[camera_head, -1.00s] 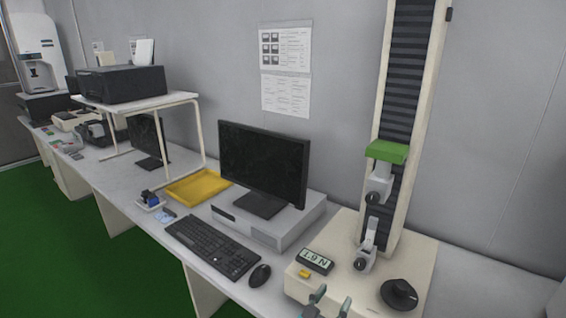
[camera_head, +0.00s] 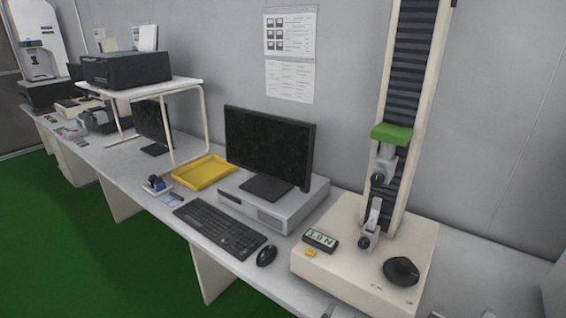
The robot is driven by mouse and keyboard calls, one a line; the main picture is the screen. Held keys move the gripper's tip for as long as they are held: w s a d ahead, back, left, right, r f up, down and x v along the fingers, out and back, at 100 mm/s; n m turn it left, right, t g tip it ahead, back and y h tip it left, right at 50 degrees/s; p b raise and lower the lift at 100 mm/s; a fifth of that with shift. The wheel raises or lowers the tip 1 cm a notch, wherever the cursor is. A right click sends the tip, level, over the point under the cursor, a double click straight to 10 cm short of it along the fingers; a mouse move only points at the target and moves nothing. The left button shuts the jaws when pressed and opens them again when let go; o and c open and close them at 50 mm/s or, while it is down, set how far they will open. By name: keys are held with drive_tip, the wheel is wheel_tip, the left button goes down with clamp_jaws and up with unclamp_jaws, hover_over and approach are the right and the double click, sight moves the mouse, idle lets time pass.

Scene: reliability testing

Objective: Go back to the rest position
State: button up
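My gripper shows only as a small grey tip (camera_head: 328,311) at the bottom edge, in front of the test machine; the rest is cut off, and I cannot see whether it is open, shut or holding anything. The test machine (camera_head: 340,260) has a cream base and a tall column (camera_head: 412,95) with a green-topped crosshead (camera_head: 391,133). An upper clamp (camera_head: 384,165) and a lower clamp (camera_head: 371,225) line up on it. A small display (camera_head: 320,240) on the base shows digits, with a yellow button (camera_head: 310,253) below it. A black knob (camera_head: 401,271) sits at the right.
The long bench (camera_head: 130,185) holds a keyboard (camera_head: 220,229), a mouse (camera_head: 267,255), a monitor (camera_head: 268,145) on a grey box, a yellow tray (camera_head: 204,173) and a printer (camera_head: 125,69) on a stand. The green floor (camera_head: 60,235) at left is clear.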

drive_tip(key=s+d+f+m+y, duration=0.1)
drive_tip(key=s+f+m+y, duration=0.2)
drive_tip(key=s, duration=0.4)
drive_tip(key=s+d+f+m+g+y, duration=0.1)
drive_tip(key=s+f+m, duration=0.25)
drive_tip(key=s, duration=0.25)
drive_tip(key=s+d+f+m+y, duration=0.2)
drive_tip(key=s+f+m, duration=0.1)
drive_tip(key=s+f, duration=0.3)
drive_tip(key=s+r+m, duration=0.6)
drive_tip(key=s+m, duration=0.3)
drive_tip(key=s, duration=0.1)
drive_tip(key=s+d+r+m+y, duration=0.1)
drive_tip(key=s+r+m, duration=0.5)
drive_tip(key=s+m, duration=0.3)
drive_tip(key=shift+s+t, duration=0.4)
drive_tip(key=shift+s, duration=0.45)
drive_tip(key=shift+r, duration=0.1)
